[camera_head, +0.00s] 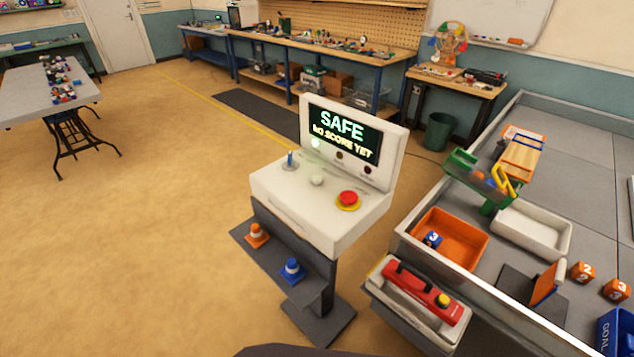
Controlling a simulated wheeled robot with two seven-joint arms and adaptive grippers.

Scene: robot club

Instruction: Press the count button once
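A white console (318,205) stands on a dark post in the middle of the view. Its upright screen (343,132) reads "SAFE" above a smaller line beginning "NO SCORE". A green light (316,143) glows below the screen, beside two dark round lamps. The sloped top carries a small blue-tipped lever (290,161) at the left, a pale round button (317,180) in the middle and a red mushroom button (348,198) on a yellow ring at the right. No label reading "count" is legible. Neither of my grippers is in view.
At the right, a grey-walled field table (474,285) holds trays and numbered cubes. A red device (422,289) lies in a holder on its near side. Floor left of the console is clear.

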